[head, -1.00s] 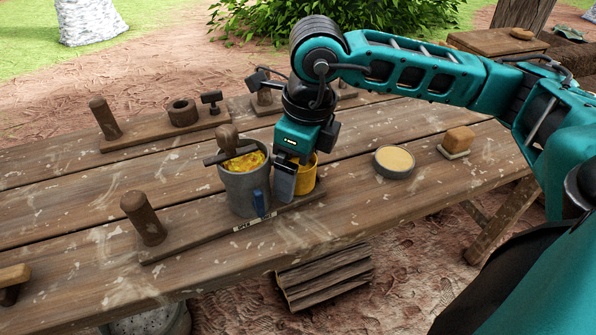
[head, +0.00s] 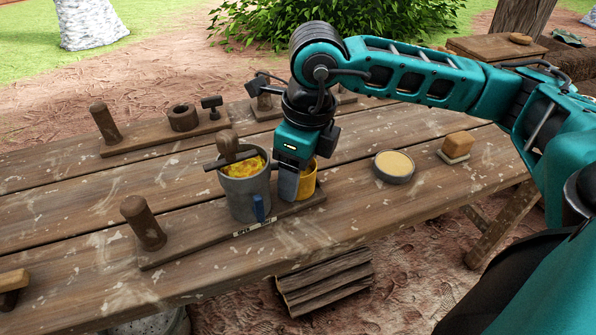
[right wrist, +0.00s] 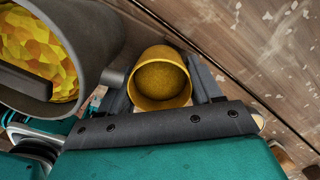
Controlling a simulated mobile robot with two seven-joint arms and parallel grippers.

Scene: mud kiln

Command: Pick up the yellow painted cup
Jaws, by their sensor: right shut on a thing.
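The yellow painted cup (head: 307,182) stands at the right end of a low wooden board on the table, just right of a grey pot. My right gripper (head: 290,190) reaches down on it from above and hides part of its left side. In the right wrist view the cup (right wrist: 160,80) shows its open, empty-looking mouth, with the fingers of the gripper (right wrist: 163,95) shut on it from both sides. I cannot tell any gap between the cup and the board. My left gripper is not in view.
The grey pot (head: 248,193), filled with yellow chunks and with a wooden handle on top, stands close beside the cup; it also fills the upper left of the wrist view (right wrist: 95,60). A round dish (head: 394,167) and a sponge-like block (head: 458,146) lie to the right. A wooden peg (head: 143,222) stands left.

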